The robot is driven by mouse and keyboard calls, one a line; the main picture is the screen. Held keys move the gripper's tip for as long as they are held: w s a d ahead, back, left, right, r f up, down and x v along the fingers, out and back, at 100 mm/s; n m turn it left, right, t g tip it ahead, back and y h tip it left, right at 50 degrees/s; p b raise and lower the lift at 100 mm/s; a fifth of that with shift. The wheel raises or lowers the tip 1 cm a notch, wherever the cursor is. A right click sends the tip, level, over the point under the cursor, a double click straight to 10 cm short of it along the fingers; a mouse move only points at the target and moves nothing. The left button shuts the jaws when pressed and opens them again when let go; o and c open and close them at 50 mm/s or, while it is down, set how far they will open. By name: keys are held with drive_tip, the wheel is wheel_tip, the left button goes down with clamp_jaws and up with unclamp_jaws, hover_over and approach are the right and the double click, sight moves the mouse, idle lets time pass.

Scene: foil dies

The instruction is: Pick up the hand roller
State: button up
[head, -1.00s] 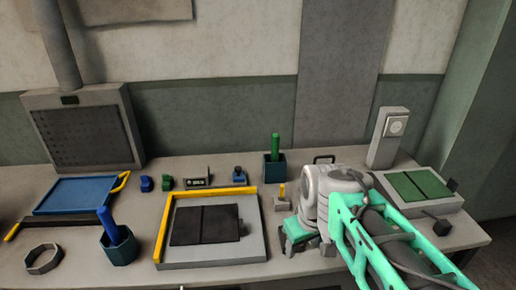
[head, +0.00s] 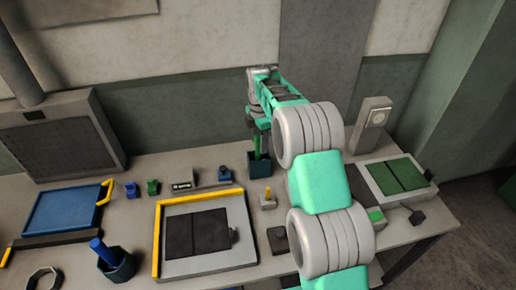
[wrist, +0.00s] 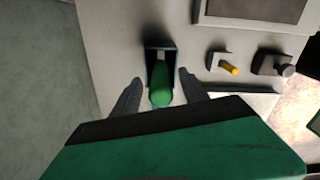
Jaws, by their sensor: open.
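A green-handled tool, apparently the hand roller (wrist: 160,92), stands upright in a dark blue square holder (head: 260,168). In the head view my gripper (head: 260,128) points down above the holder and partly covers the handle. Nothing is held.
A yellow-edged tray (head: 157,240) lies in front-left. A blue-handled tool (head: 100,248) stands in a cup at left. A green board (head: 403,177) and grey upright box (head: 371,128) are at right.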

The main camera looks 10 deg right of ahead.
sight(259, 154)
wheel_tip(259, 154, down, 4)
drive_tip(key=shift+r+p, duration=0.1)
drive_tip(key=shift+p, duration=0.45)
drive_tip(key=shift+c, duration=0.5)
clamp_jaws()
